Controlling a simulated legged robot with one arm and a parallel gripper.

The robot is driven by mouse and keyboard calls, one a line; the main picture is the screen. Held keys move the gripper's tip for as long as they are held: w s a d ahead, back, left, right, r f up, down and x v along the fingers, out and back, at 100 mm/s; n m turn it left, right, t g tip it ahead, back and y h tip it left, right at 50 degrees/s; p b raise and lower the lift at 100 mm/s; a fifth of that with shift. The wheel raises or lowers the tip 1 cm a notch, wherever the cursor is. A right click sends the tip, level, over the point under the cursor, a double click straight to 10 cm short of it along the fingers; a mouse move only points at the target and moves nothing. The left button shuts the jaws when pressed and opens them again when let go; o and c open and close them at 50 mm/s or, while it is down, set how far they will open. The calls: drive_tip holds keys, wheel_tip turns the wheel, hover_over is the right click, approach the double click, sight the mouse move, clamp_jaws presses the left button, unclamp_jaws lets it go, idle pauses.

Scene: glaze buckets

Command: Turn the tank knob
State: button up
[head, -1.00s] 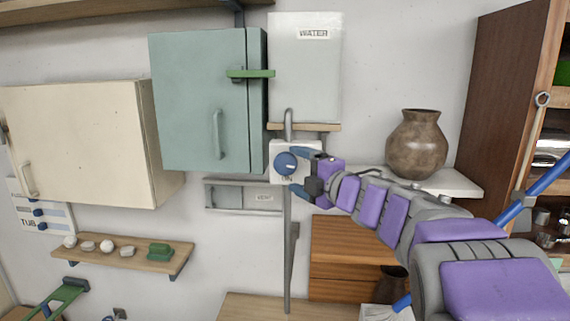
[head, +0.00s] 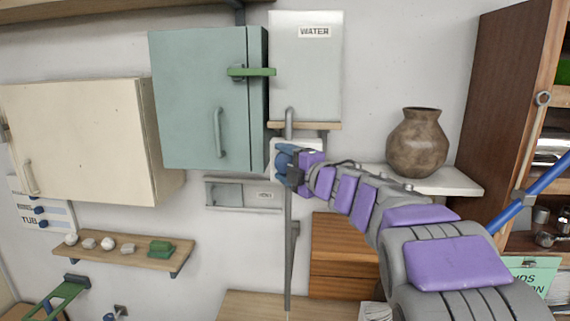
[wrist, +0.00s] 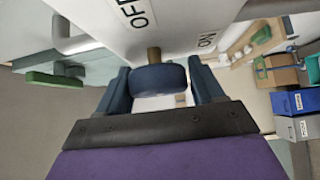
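The tank knob (wrist: 160,79) is a round dark blue dial on a short brass stem. The stem comes out of a white panel (wrist: 175,22) with black lettering, partly read as "OFF". My gripper (wrist: 160,88) has one blue finger on each side of the knob, and both fingers appear to touch it. In the head view my gripper (head: 287,164) covers most of the knob and panel. The panel is under the white tank (head: 306,75) labelled WATER, which stands on a small wooden shelf.
A teal cabinet (head: 200,100) with a green latch (head: 251,72) hangs left of the tank. A brown vase (head: 417,145) stands on a white shelf (head: 450,182) to the right, behind my arm. A grey vertical pipe (head: 288,250) runs below the panel.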

drive_tip(key=shift+f, duration=0.1)
drive_tip(key=c, duration=0.6)
drive_tip(key=shift+o, duration=0.2)
drive_tip(key=shift+f, duration=0.1)
drive_tip(key=shift+d, duration=0.1)
drive_tip(key=o, duration=1)
drive_tip(key=shift+d, duration=0.2)
drive_tip(key=shift+c, duration=0.2)
drive_tip(key=shift+r, duration=0.2)
drive_tip(key=shift+s+d, duration=0.15)
drive_tip(key=shift+s, duration=0.1)
drive_tip(key=b+v, duration=0.1)
drive_tip(key=v, duration=1.5)
drive_tip(key=shift+d+f, duration=0.35)
